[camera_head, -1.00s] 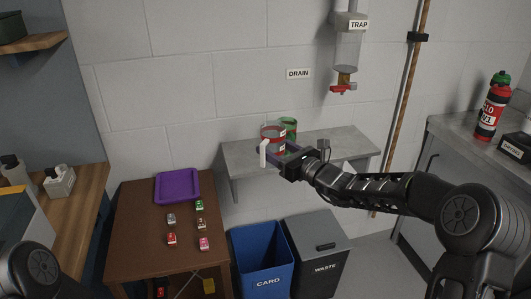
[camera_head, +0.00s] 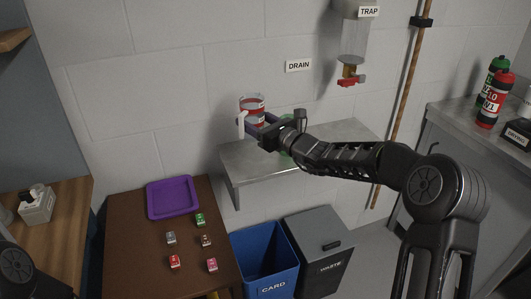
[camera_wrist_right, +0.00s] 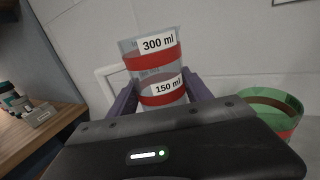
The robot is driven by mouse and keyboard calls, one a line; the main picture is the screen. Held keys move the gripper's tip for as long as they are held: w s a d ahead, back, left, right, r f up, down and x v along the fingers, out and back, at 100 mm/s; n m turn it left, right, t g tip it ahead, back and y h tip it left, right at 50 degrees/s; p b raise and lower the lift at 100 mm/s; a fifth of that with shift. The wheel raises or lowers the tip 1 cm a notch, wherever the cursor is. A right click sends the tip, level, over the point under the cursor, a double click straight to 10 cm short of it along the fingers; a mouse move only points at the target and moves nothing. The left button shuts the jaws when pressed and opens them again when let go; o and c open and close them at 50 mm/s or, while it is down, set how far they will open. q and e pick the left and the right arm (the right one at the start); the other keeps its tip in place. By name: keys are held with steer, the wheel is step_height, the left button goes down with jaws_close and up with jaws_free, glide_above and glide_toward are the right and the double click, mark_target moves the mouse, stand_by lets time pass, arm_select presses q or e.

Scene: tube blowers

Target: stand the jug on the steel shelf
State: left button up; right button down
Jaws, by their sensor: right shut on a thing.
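The clear jug (camera_head: 252,112) has red bands and a white handle on its left. My right gripper (camera_head: 262,130) is shut on it and holds it upright, raised near the left end of the steel shelf (camera_head: 245,170). In the right wrist view the jug (camera_wrist_right: 157,75) shows 300 ml and 150 ml labels between the fingers. The grey shelf is fixed to the wall, and my right arm covers part of it. My left gripper is out of view; only part of that arm shows at lower left.
A green vessel (camera_wrist_right: 272,108) stands right of the jug; in the head view my gripper mostly hides it (camera_head: 286,151). A trap (camera_head: 353,45) hangs on the wall above. Below are a blue bin (camera_head: 266,262), a grey waste bin (camera_head: 318,238) and a brown table (camera_head: 140,245).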

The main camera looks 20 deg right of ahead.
steer(key=shift+w+f, duration=0.1)
steer(key=shift+f, duration=3.1)
steer(key=shift+p, duration=0.3)
step_height(320, 180, down, 3)
steer(key=shift+f, duration=0.35)
steer(key=shift+f, duration=0.2)
steer(key=shift+c, duration=2.3)
jaws_free()
